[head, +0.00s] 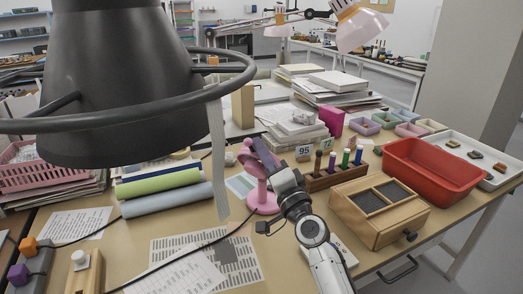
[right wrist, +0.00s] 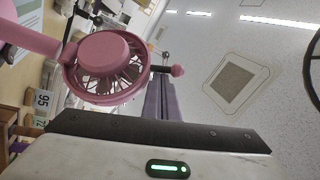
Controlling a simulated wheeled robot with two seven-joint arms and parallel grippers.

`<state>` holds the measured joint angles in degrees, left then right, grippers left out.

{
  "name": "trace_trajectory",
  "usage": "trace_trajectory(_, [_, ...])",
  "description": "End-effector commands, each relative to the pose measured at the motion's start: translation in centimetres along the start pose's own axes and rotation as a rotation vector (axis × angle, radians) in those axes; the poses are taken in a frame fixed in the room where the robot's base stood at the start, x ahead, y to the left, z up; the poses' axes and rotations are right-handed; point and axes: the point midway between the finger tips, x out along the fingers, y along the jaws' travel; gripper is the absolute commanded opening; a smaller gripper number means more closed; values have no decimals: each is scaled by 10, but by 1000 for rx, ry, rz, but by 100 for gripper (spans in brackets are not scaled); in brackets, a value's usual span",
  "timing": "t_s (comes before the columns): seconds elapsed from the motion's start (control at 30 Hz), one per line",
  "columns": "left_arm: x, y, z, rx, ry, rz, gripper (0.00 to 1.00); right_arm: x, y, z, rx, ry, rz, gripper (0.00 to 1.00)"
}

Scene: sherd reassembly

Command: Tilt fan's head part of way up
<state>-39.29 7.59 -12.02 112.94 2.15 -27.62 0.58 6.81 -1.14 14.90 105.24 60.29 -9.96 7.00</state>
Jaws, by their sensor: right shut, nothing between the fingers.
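The pink fan stands on the table in the head view, its round base (head: 263,204) below my right gripper (head: 262,154). Its head is partly hidden there by the gripper. In the right wrist view the fan's round pink head (right wrist: 105,62) and wire cage show close up, with the stem running off left. A short dark rod with a pink knob (right wrist: 178,71) sticks out from the head. My right gripper's fingers (right wrist: 164,85) are shut and empty, with their tips beside this rod. I cannot tell whether they touch it. My left gripper is not in view.
A large dark shade with a ring (head: 130,80) blocks the upper left. Right of the fan stand a wooden marker rack (head: 335,178), a wooden drawer box (head: 380,208) and a red tub (head: 432,172). Green and blue rolls (head: 160,183) and printed sheets lie left and in front.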

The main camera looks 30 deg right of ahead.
Motion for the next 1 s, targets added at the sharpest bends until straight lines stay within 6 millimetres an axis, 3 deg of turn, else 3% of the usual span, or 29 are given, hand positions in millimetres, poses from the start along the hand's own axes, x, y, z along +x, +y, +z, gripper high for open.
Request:
trace_trajectory(0.23, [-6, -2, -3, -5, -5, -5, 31, 16, -7, -31, -4, -9, -6, 0])
trace_trajectory(0.4, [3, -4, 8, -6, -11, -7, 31, -27, 1, -28, 0, -13, -1, 0])
trace_trajectory(0.6, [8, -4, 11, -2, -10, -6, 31, -65, 1, -29, 1, -12, -3, 0])
trace_trajectory(0.8, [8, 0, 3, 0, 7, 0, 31, -83, 0, -30, 1, -11, -4, 0])
trace_trajectory(1.0, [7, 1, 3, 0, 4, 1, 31, -86, -1, -30, 3, -10, -5, 0])
